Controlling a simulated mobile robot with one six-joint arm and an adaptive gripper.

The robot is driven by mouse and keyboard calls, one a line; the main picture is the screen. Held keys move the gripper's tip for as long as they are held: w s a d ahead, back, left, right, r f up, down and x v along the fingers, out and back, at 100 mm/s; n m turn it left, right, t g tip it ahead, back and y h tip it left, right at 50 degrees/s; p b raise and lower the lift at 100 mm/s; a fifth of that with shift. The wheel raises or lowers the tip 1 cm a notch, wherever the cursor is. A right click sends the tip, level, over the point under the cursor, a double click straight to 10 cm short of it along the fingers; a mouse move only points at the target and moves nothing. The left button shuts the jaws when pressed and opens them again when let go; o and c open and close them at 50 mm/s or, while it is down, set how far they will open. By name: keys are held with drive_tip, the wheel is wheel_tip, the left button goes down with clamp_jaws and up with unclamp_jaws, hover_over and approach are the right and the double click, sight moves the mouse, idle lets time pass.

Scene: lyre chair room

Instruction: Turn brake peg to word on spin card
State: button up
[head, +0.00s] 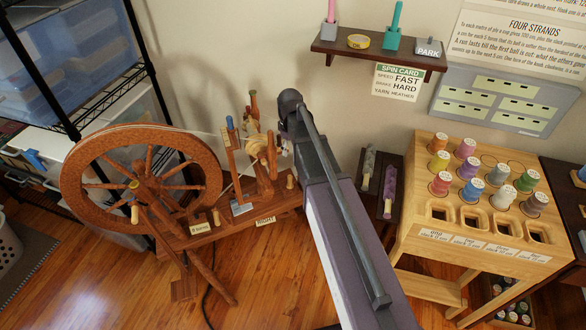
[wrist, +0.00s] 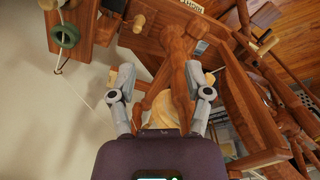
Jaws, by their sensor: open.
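The spin card (head: 398,82) on the wall reads SPEED FAST, a line ending in HARD, and YARN HEATHER. The spinning wheel (head: 85,165) stands on a wooden bench at the left. I cannot tell which is the brake peg. In the wrist view a pale peg (wrist: 139,22) shows beyond my gripper (wrist: 165,82). My gripper is open, with its fingers either side of wooden uprights and a pale rounded part (wrist: 182,106). In the head view my arm hides it.
A wooden stand (head: 415,210) with several coloured spools is at the right. A wire rack (head: 75,130) stands at the left. Floor (head: 120,285) is clear in front of the wheel.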

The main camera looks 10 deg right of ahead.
drive_tip(key=shift+m, duration=0.6)
drive_tip(key=shift+s+f+b, duration=1.55)
drive_tip(key=shift+s+f, duration=0.2)
drive_tip(key=shift+f, duration=0.15)
drive_tip(key=s+m, duration=0.6)
drive_tip(key=s, duration=1)
wheel_tip(320, 180, up, 17)
drive_tip(key=p, duration=1.6)
drive_tip(key=shift+w+p, duration=0.2)
drive_tip(key=shift+p, duration=0.15)
drive_tip(key=shift+f, duration=0.15)
